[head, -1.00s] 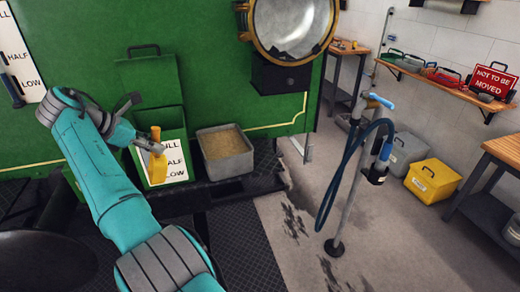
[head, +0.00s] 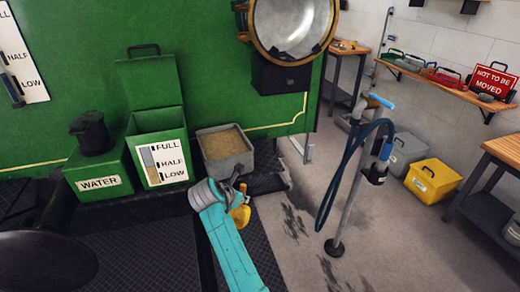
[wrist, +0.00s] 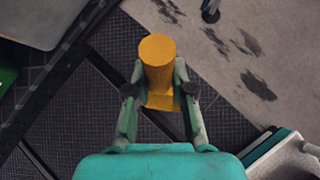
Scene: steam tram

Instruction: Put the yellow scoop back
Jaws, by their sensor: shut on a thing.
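The yellow scoop (wrist: 158,55) is held between the two fingers of my gripper (wrist: 159,88) in the wrist view. My gripper is shut on it. In the head view the scoop (head: 240,215) shows beside my teal forearm, partly hidden by it. It hangs over the dark floor edge, in front of and a little right of the grey sand box (head: 249,161). The scoop is clear of the box and nothing is seen touching it besides my gripper.
A stand with a blue hose (head: 345,190) rises at right. A yellow box (head: 432,181) stands by the wall.

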